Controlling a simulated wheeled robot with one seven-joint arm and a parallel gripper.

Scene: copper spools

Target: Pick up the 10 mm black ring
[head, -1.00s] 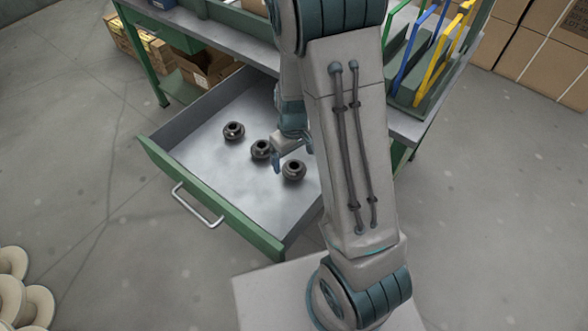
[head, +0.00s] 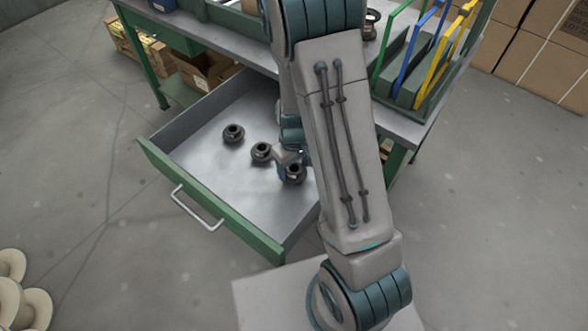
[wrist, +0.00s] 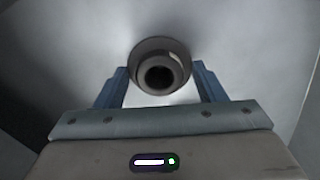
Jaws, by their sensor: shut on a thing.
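Three dark rings lie in the open drawer, in a slanting row. The left ring (head: 233,133) and the middle ring (head: 261,152) stand apart from my gripper. The right ring (head: 294,174) is at my gripper (head: 287,163), partly covered by it. In the wrist view, this ring (wrist: 160,52) sits between the two blue fingers of my gripper (wrist: 162,76), which is shut on it. Its round bore faces the camera, and a small pale mark shows on its rim. I cannot read any size on the rings.
The drawer (head: 210,182) has a green front and a grey floor, with free room to the left and front. The green-legged workbench (head: 220,42) stands behind it. Colored frames (head: 430,55) stand on the bench at right. Pale spools (head: 22,300) lie at the lower left.

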